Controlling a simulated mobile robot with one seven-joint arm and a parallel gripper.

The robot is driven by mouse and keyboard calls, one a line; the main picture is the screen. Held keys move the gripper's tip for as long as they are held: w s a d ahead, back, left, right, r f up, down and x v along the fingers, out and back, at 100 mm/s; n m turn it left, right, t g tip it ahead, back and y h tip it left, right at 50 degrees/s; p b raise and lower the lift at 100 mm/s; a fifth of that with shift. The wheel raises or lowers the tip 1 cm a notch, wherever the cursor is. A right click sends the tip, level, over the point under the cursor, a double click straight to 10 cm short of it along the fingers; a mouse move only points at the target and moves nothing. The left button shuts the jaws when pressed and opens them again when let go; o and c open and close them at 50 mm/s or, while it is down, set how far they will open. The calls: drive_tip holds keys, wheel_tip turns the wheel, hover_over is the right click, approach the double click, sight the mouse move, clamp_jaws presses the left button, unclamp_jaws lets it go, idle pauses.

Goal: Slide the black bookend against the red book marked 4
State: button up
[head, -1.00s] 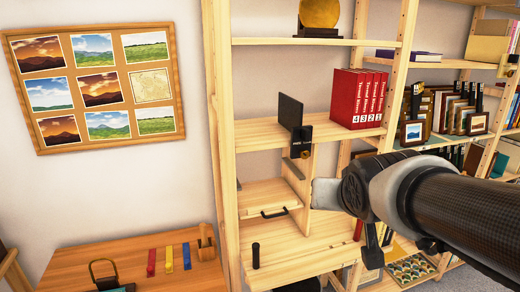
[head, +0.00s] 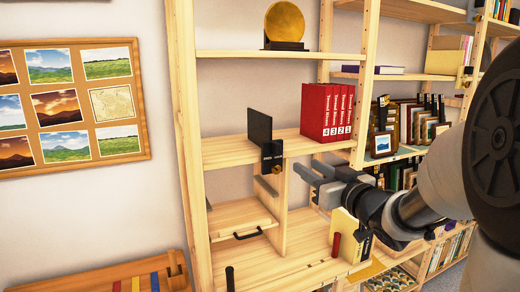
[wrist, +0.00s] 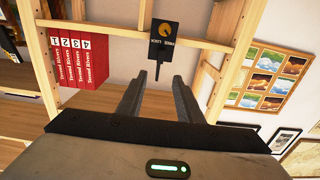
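The black bookend (head: 260,127) stands upright on the middle shelf, left of the red books (head: 328,110) with a bare gap between. The book marked 4 (head: 308,112) is the leftmost of the set. A black plate with a gold knob (head: 272,157) sits at the shelf's front edge below the bookend. My gripper (head: 307,178) is open and empty, in front of and below the shelf edge. In the wrist view, which is upside down, my open fingers (wrist: 157,88) point toward the bookend, seen thin and edge-on (wrist: 158,68); the books (wrist: 82,62) are at left.
A wooden upright (head: 190,140) bounds the shelf at left, and another (head: 365,80) stands right of the books. A shelf with a gold disc (head: 284,24) is above. Below are a drawer (head: 240,218) and a pale book (head: 345,235). Picture frames (head: 383,143) stand farther right.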

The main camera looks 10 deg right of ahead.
sight(279, 149)
drive_tip(key=x, duration=1.6)
drive_tip(key=shift+w+a, duration=0.1)
drive_tip(key=shift+w, duration=0.05)
clamp_jaws()
